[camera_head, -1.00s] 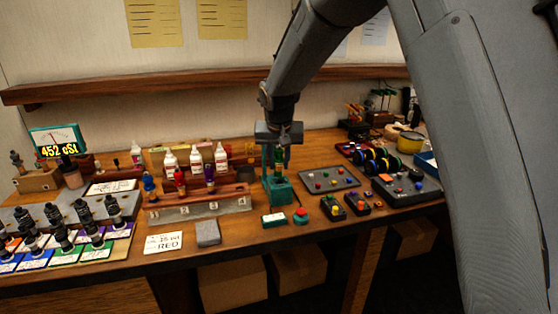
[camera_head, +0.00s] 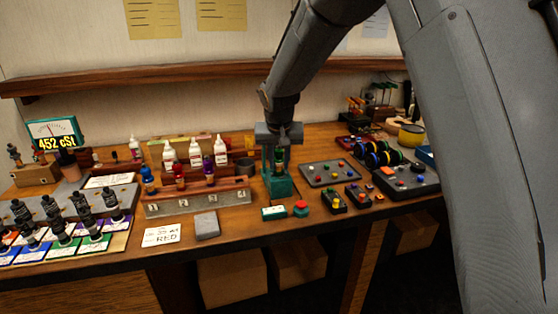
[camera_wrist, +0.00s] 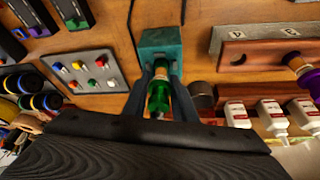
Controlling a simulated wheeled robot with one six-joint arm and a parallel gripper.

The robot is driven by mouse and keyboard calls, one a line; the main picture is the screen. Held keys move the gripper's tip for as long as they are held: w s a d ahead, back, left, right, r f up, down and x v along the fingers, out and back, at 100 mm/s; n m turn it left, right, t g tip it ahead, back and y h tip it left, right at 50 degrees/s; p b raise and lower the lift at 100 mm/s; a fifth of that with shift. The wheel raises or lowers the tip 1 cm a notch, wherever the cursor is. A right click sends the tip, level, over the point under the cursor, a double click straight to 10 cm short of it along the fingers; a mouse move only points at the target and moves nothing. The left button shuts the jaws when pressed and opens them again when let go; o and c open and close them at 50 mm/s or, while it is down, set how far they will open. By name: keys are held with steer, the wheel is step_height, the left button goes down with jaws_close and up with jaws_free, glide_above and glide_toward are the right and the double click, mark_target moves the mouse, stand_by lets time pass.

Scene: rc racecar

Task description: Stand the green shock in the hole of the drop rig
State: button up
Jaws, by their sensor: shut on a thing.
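The green shock (camera_wrist: 158,94) is held upright between the fingers of my gripper (camera_wrist: 160,76) in the wrist view. In the head view the shock (camera_head: 279,160) shows as a small green piece below my gripper (camera_head: 279,150). The teal drop rig (camera_head: 278,188) stands on the bench directly under it. In the wrist view the rig's block (camera_wrist: 160,38) lies just beyond the shock's far end, in line with it. The hole is hidden, so I cannot tell whether the shock's lower end is inside it.
A grey panel with coloured knobs (camera_head: 329,173) lies to the right. A shelf (camera_head: 180,80) runs behind.

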steer(key=shift+f, duration=0.25)
steer(key=o, duration=1.1)
steer(key=shift+o, duration=0.2)
steer(key=shift+b+v, duration=1.05)
steer(key=shift+v, duration=2.85)
steer(key=shift+d, duration=0.1)
steer(key=s+d+f+g, duration=0.1)
steer(key=s+d+f, duration=0.3)
steer(key=s, duration=0.6)
steer(key=s+d+f+g, duration=0.1)
steer(key=s+d+f, duration=0.4)
steer(key=s+d, duration=0.4)
steer(key=s+d+f+g, duration=0.1)
steer(key=s+d+f, duration=0.3)
steer(key=s+d, duration=0.3)
steer(key=s, duration=0.3)
steer(key=shift+s+f+g, duration=0.35)
steer(key=shift+g, duration=0.05)
